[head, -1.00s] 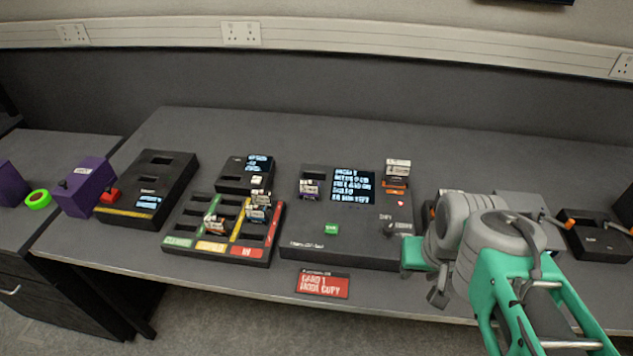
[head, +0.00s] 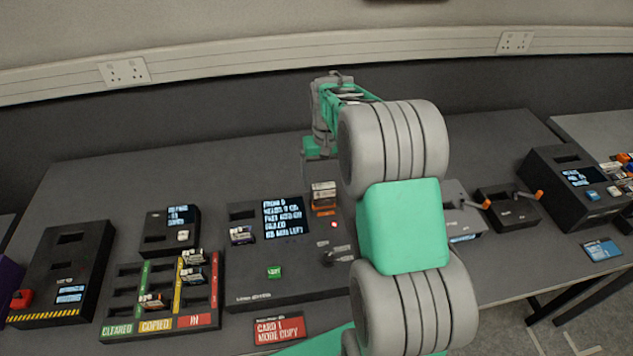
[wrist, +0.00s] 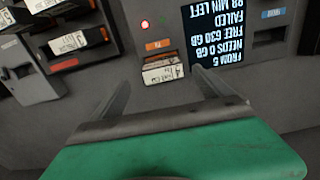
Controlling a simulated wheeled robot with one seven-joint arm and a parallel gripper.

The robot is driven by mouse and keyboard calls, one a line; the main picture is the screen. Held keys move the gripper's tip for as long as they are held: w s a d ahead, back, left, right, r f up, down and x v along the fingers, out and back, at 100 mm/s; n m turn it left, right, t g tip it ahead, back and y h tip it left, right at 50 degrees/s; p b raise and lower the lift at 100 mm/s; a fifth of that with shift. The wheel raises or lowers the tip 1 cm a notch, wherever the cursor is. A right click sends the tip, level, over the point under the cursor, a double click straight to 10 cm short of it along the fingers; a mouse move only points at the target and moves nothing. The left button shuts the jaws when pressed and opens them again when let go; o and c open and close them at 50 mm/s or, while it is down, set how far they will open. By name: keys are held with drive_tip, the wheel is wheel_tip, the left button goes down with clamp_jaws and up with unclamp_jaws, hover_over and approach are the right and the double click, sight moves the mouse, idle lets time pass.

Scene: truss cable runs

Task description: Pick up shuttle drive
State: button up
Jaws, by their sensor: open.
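A small drive with a white label and orange body (wrist: 163,72) stands in a slot of the black console, beside its screen. It also shows in the head view (head: 323,195). Its label is too small to read, so I cannot confirm that it is the shuttle drive. My gripper (wrist: 162,88) is open and empty, its two fingers either side of the drive's line but short of it in the wrist view. Another drive (head: 242,235) sits in the console's left slot.
A sorting tray (head: 130,308) with red, yellow and green strips holds several drives at the left. Black boxes (head: 70,265) stand beyond it, and more devices (head: 510,212) stand at the right. A red card (head: 279,330) lies at the front edge. The back of the desk is clear.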

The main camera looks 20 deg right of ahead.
sight(323, 193)
drive_tip(key=f, duration=0.2)
drive_tip(key=f+p, duration=0.1)
drive_tip(key=f, duration=0.2)
drive_tip(key=f+p, duration=0.1)
drive_tip(key=f, duration=0.1)
drive_tip(key=shift+a+f, duration=0.15)
drive_tip(key=shift+a, duration=0.1)
drive_tip(key=shift+w, duration=0.1)
drive_tip(key=c, duration=1.8)
